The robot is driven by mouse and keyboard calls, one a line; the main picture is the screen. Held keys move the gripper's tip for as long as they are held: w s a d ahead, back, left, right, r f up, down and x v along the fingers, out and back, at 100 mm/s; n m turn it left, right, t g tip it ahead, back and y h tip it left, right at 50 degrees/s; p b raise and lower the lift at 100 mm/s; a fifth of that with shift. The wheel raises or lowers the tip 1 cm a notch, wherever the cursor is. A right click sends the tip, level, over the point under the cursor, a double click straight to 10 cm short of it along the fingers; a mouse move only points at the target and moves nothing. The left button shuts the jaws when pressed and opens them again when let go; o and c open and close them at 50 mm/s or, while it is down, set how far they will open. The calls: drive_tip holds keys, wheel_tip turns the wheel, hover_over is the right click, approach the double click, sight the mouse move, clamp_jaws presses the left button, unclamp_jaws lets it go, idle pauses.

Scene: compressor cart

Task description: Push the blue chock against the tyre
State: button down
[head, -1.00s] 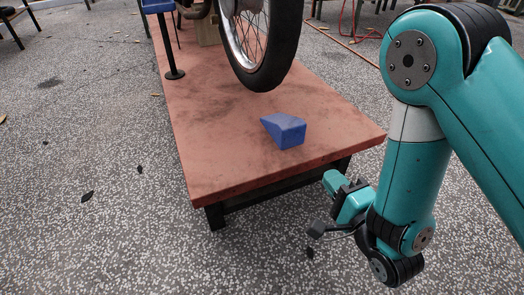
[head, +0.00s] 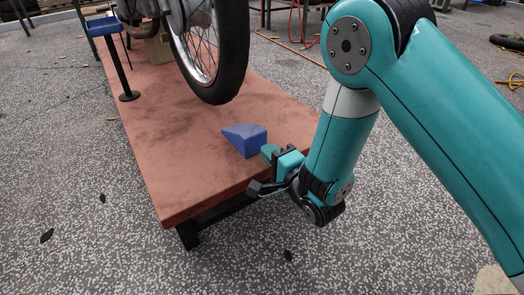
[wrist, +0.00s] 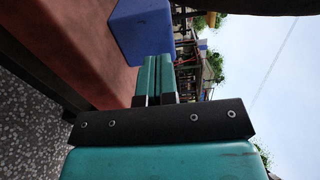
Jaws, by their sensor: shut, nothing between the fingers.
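The blue chock (head: 245,139) is a wedge lying on the reddish platform (head: 170,175), its thin end toward the tyre. The tyre (head: 223,88) stands behind it, with a gap of bare platform between them. My gripper (head: 268,153) is shut and empty at the near right side of the chock, by the platform's edge. Whether it touches the chock is not clear. In the wrist view the chock (wrist: 142,30) is just beyond the shut fingertips (wrist: 158,62), which show as two teal fingers side by side.
A blue-topped black stand (head: 125,75) rises from the platform at the left. A wooden block (head: 157,50) sits behind the wheel. A red hose (head: 298,25) lies on the speckled floor at the back.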

sight(257, 140)
drive_tip(key=b+x, duration=0.1)
drive_tip(key=x, duration=0.2)
drive_tip(key=shift+w, duration=0.15)
drive_tip(key=shift+a, duration=0.1)
